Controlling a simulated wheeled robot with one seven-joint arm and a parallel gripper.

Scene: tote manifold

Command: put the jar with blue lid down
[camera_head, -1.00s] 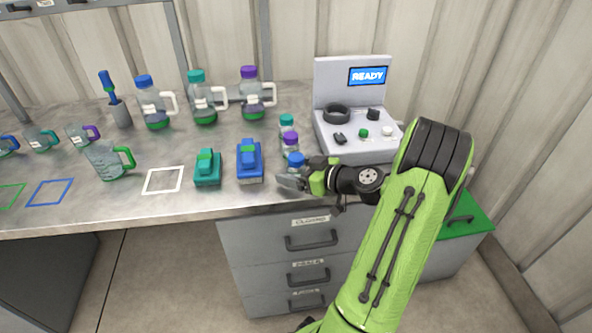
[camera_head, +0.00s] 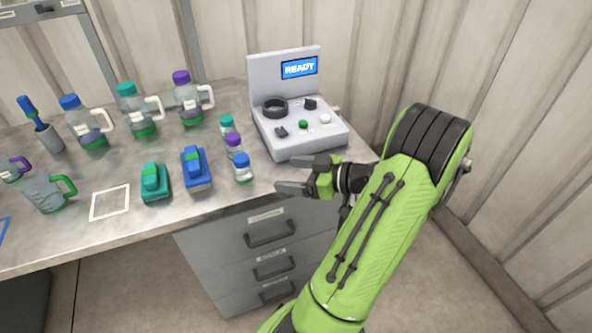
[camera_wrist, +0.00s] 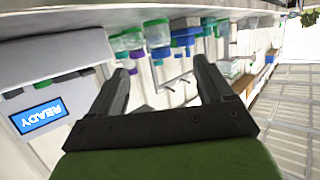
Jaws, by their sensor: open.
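The jar with blue lid (camera_head: 242,168) stands upright on the bench near its front edge, at the front of a short row of small jars. My gripper (camera_head: 284,174) is open and empty, to the right of this jar and apart from it. In the wrist view my gripper's two fingers (camera_wrist: 162,85) are spread with nothing between them. Blue lids show beyond the fingers there, but I cannot tell which one is this jar.
Jars with a purple lid (camera_head: 234,146) and a teal lid (camera_head: 227,126) stand behind it. A blue block-like holder (camera_head: 196,168) and a teal one (camera_head: 154,183) are to the left. A console (camera_head: 301,128) reading READY stands behind my gripper. Drawers (camera_head: 268,235) are below.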

